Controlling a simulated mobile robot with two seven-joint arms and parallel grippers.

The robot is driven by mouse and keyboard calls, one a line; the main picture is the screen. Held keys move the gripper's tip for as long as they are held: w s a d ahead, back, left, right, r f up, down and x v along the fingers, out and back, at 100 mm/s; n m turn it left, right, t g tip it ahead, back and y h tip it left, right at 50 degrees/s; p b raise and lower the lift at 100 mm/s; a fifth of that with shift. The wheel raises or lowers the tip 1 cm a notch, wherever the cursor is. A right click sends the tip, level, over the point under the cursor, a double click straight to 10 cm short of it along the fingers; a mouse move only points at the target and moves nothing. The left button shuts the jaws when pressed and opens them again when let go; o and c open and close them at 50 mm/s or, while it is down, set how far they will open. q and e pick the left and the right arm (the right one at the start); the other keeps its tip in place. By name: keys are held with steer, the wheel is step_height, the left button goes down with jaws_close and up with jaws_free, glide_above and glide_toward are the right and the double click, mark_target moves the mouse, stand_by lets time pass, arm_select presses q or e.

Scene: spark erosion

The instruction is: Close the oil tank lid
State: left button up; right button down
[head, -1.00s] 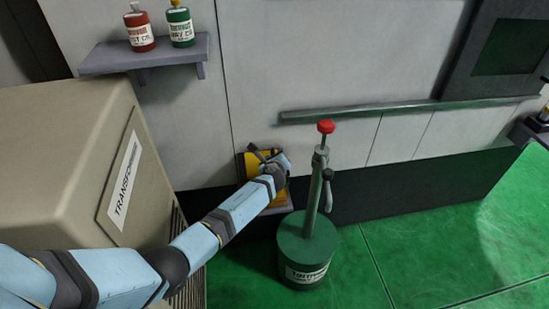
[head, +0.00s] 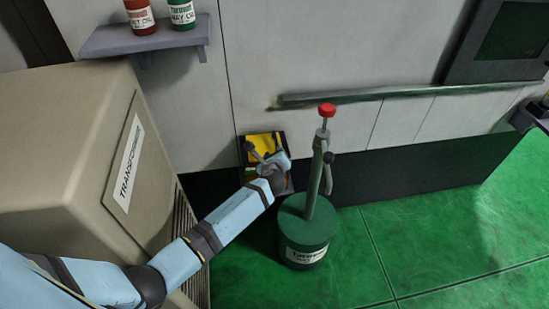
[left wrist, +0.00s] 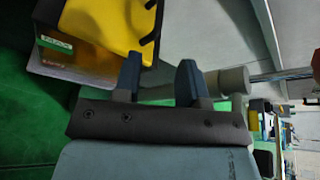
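The oil tank (head: 285,187), a small box low at the wall, is partly hidden behind my left gripper. Its yellow, dark-edged lid (head: 264,143) shows above the gripper, but I cannot tell its exact angle. In the left wrist view the yellow lid (left wrist: 105,18) is at upper left with black handle-like parts, beside the orange-brown tank body (left wrist: 75,62) with a green label. My left gripper (head: 268,158) is in front of the tank. In the left wrist view the left gripper (left wrist: 158,80) has its fingers apart with nothing held between them; contact with the lid is unclear. My right gripper is out of view.
A green hand pump (head: 306,222) with a red knob stands close right of the gripper. A beige transformer cabinet (head: 75,150) fills the left. A shelf (head: 150,36) with two bottles is above. A rail (head: 400,93) runs along the wall. Green floor at right is clear.

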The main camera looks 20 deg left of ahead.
arm_select(q)
steer(key=shift+v, duration=1.85)
